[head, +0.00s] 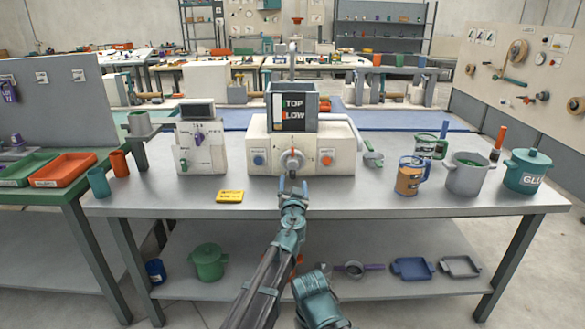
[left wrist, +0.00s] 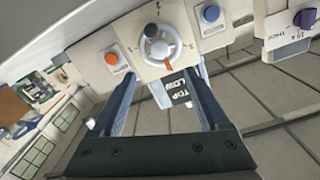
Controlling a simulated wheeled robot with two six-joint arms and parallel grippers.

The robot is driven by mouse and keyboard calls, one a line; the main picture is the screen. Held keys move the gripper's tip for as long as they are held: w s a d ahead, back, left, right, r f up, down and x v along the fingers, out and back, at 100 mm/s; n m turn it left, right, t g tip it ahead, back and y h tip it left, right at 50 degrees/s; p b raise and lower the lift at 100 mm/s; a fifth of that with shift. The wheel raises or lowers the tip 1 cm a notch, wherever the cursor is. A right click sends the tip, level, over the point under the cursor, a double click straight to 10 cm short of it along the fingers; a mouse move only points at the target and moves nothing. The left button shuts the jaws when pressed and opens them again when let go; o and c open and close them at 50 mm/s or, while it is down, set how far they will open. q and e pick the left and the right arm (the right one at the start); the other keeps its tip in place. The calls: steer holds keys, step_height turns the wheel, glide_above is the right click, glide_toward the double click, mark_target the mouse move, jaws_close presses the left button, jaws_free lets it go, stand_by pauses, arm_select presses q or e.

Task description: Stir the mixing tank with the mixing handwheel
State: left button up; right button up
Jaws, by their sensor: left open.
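The mixing handwheel (head: 291,160) is a small grey wheel on the front of a cream machine (head: 258,140), between a blue button and an orange button. In the left wrist view the handwheel (left wrist: 160,47) shows with an orange mark on its rim. My left gripper (head: 292,187) is open and empty, just in front of and below the handwheel. In the left wrist view its fingers (left wrist: 165,76) are spread, with the wheel just beyond their tips.
A cream control box (head: 200,148) with a purple knob stands left of the machine. A yellow card (head: 230,196) lies on the steel table (head: 350,200). Mugs, a grey pot (head: 465,178) and a teal glue pot (head: 526,172) stand at the right. The table front is mostly clear.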

mark_target(293, 165)
arm_select(q)
steer(key=w, duration=1.1)
steer(key=shift+w, duration=0.4)
jaws_close()
